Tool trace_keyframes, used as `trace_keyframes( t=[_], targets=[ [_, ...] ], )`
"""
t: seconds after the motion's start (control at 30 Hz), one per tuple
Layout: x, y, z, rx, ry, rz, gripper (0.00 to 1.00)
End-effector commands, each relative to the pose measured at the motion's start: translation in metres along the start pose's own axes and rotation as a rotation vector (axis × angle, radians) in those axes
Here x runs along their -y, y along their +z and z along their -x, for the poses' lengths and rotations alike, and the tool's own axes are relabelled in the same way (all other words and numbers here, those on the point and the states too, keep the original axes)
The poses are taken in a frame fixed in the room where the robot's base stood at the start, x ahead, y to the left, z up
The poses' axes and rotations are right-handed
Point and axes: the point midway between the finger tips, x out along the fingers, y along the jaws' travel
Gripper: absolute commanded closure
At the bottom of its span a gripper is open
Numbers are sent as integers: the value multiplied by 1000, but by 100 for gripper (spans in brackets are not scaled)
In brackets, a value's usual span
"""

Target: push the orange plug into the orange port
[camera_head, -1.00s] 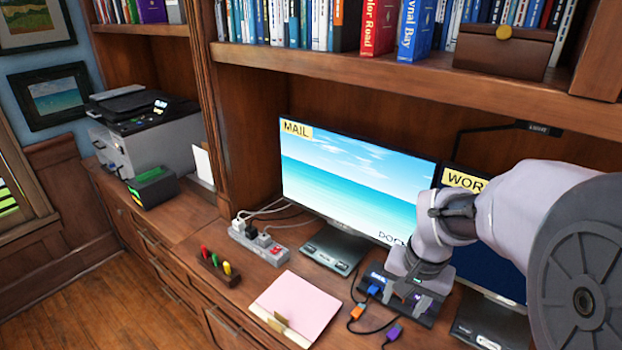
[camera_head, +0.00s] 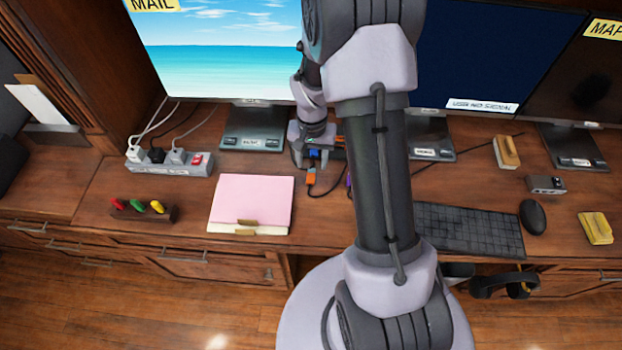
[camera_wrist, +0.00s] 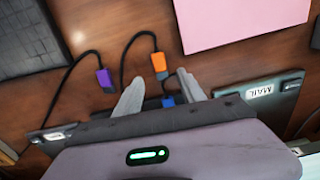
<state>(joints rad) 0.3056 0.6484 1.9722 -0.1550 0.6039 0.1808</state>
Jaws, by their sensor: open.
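The orange plug (camera_head: 311,177) lies on the desk on a black cable, just in front of my gripper. It also shows in the wrist view (camera_wrist: 158,62), a little beyond and between my fingertips, apart from them. My gripper (camera_wrist: 160,76) is open and empty, pointing down near the dark hub. A blue plug (camera_wrist: 168,101) sits at the hub between the fingers, also seen in the head view (camera_head: 315,153). A small orange patch (camera_head: 340,140) behind my gripper may be the orange port; my gripper hides most of the hub.
A purple plug (camera_wrist: 104,78) on its cable lies beside the orange one. A pink folder (camera_head: 250,203) lies to the left, a keyboard (camera_head: 470,230) to the right. A power strip (camera_head: 170,165) and monitors stand behind. Bare wood shows around the folder.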

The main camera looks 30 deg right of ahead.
Motion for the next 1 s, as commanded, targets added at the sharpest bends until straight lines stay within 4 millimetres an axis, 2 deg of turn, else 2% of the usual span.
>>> trace_keyframes(
  t=[0.23,0.3,0.47,0.7,1.0],
  targets=[
    [0,5,-48,2,0,-1,53],
    [0,5,-52,1,0,0,53],
    [0,5,-49,0,0,0,53],
    [0,5,-49,0,0,0,100],
    [0,5,-48,0,0,0,100]
  ],
)
